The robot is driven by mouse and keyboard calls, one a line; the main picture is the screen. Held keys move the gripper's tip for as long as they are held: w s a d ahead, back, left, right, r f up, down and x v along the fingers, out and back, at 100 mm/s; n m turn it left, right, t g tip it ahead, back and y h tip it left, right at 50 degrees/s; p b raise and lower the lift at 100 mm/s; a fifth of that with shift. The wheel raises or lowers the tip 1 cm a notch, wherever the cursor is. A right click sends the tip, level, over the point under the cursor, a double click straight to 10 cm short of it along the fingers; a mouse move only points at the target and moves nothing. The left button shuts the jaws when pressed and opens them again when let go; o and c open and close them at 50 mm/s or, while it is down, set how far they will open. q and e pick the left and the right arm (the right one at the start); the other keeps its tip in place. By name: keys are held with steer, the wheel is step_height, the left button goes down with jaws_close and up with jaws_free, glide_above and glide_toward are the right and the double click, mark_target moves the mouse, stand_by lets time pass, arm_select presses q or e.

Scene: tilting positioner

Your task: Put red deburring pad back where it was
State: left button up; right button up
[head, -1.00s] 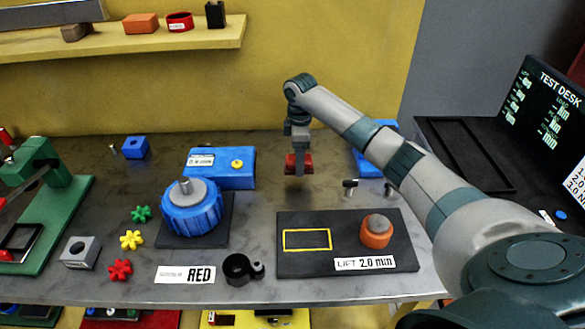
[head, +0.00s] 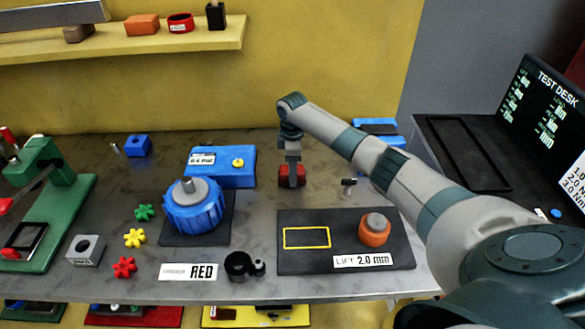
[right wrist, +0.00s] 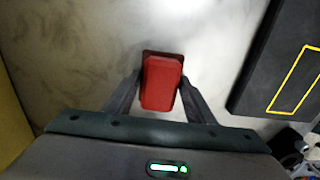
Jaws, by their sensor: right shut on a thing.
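The red deburring pad (head: 300,176) is held between the fingers of my right gripper (head: 291,170), low over the grey bench behind the black plate. In the right wrist view the pad (right wrist: 162,85) is a red block with a darker end, and the fingers of the gripper (right wrist: 160,92) close on its two sides. I cannot tell whether the pad touches the bench. My left gripper is out of view.
The black plate (head: 290,258) has an empty yellow outline and an orange knob (head: 374,231). A blue box (head: 222,168) and blue round fixture (head: 192,207) stand left of the pad. A small dark peg (head: 348,184) stands to its right. Bare bench lies around the pad.

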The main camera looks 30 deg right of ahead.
steer(key=shift+f, duration=0.2)
steer(key=o, duration=1)
steer(key=shift+r, duration=0.15)
step_height(320, 180, up, 12)
steer(key=b, duration=0.3)
